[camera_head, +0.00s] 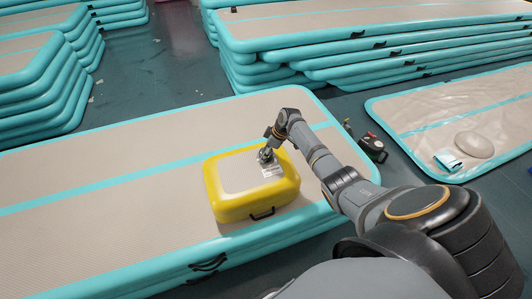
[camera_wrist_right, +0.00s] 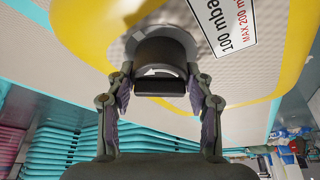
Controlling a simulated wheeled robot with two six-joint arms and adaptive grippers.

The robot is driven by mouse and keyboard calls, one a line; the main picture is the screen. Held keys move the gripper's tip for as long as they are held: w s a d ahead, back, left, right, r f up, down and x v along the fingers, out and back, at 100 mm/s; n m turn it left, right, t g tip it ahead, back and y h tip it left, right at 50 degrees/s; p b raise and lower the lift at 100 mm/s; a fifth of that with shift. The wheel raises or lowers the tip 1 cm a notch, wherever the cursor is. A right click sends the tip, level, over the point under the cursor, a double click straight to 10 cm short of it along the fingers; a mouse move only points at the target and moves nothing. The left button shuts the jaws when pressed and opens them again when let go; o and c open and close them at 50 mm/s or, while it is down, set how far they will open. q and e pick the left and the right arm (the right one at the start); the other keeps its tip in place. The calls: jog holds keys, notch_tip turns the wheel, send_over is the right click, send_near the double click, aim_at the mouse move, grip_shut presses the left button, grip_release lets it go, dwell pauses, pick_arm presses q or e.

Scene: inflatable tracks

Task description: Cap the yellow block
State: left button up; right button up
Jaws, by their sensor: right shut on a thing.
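The yellow block (camera_head: 240,203) is a rounded inflatable with a beige top panel, lying on the beige and teal mat. It fills the top of the right wrist view (camera_wrist_right: 281,70). A white pressure label (camera_wrist_right: 228,22) is on its top. My right gripper (camera_head: 267,153) is over the block's far right part, beside the label. In the right wrist view its two fingers are shut on a dark round cap (camera_wrist_right: 160,50), close against the block's panel. I cannot tell whether the cap is seated on a valve; the contact is hidden. My left gripper is not in view.
The block rests on a wide inflatable track (camera_head: 110,225) with teal edges. Track stacks stand at the back left (camera_head: 45,85) and back right (camera_head: 370,45). A flat deflated track (camera_head: 450,110) lies at right. A small red and black device (camera_head: 372,145) sits beyond my arm.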

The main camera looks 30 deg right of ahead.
jog(key=shift+f+n+g+y+b, duration=0.2)
jog(key=shift+n+g+y+b, duration=0.3)
jog(key=shift+n+b, duration=1.4)
jog(key=shift+r+n+b, duration=0.15)
jog(key=shift+n+b, duration=0.15)
jog(key=shift+b, duration=0.05)
jog(key=o, duration=1.1)
jog(key=shift+c, duration=0.2)
jog(key=v, duration=1.2)
jog(key=shift+w+d, duration=0.1)
